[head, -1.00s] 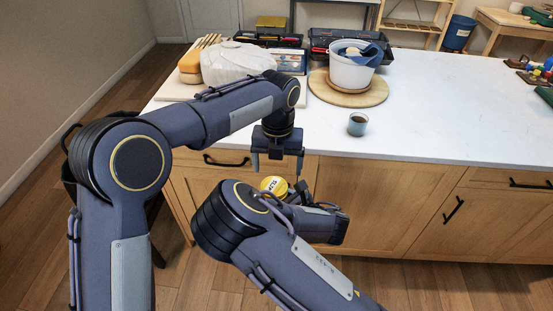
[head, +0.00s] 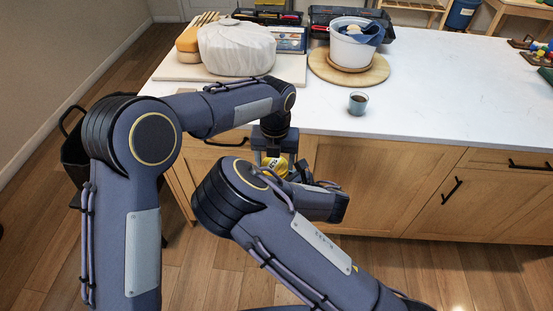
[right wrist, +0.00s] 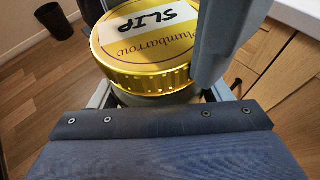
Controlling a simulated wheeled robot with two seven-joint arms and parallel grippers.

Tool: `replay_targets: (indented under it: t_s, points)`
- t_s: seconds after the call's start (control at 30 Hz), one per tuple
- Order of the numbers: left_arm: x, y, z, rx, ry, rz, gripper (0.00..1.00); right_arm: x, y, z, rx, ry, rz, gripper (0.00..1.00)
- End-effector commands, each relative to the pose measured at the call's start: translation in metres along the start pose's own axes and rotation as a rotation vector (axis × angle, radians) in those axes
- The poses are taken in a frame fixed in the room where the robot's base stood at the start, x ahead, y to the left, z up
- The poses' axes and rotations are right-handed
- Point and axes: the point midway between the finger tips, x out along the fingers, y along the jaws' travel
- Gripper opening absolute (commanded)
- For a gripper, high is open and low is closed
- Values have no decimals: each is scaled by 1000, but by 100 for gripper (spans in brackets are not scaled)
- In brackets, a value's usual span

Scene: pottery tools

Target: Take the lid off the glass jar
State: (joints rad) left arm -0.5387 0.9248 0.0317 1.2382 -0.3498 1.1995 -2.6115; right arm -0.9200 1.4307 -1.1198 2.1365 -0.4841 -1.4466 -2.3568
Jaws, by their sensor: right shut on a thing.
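The jar's yellow-gold lid (right wrist: 150,45) faces up in the right wrist view, with a "SLIP" label. It also shows in the head view (head: 278,167), small and partly covered by my arms. A narrow strip of the jar (right wrist: 155,97) shows under the lid; the rest is hidden. My right gripper (right wrist: 158,98) is shut on the jar below the lid. My left gripper (head: 274,160) points down from above, its fingers open on either side of the lid. One of its fingers looks very close to the rim; contact cannot be told.
The jar is held in front of the wooden cabinets (head: 375,185), below the white worktop's (head: 450,100) edge. On the worktop stand a small cup (head: 358,103), a white pot (head: 352,48) on a round board (head: 325,68), and a cloth-covered lump (head: 237,48).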

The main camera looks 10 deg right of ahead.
Motion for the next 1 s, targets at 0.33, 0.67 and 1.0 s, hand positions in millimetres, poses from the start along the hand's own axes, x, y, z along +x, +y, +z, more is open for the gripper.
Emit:
replay_targets:
  t_s: [0.33,0.67,1.0]
  points:
    - [-2,-11,-2,-108,1,-18,38,3,5,4,-7,-11,18,8]
    - [-3,-10,3,-950,7,-18,38,4,8,4,-11,-11,25,8]
    - [-5,-4,5,-1892,17,-16,38,4,8,3,-11,-8,28,8]
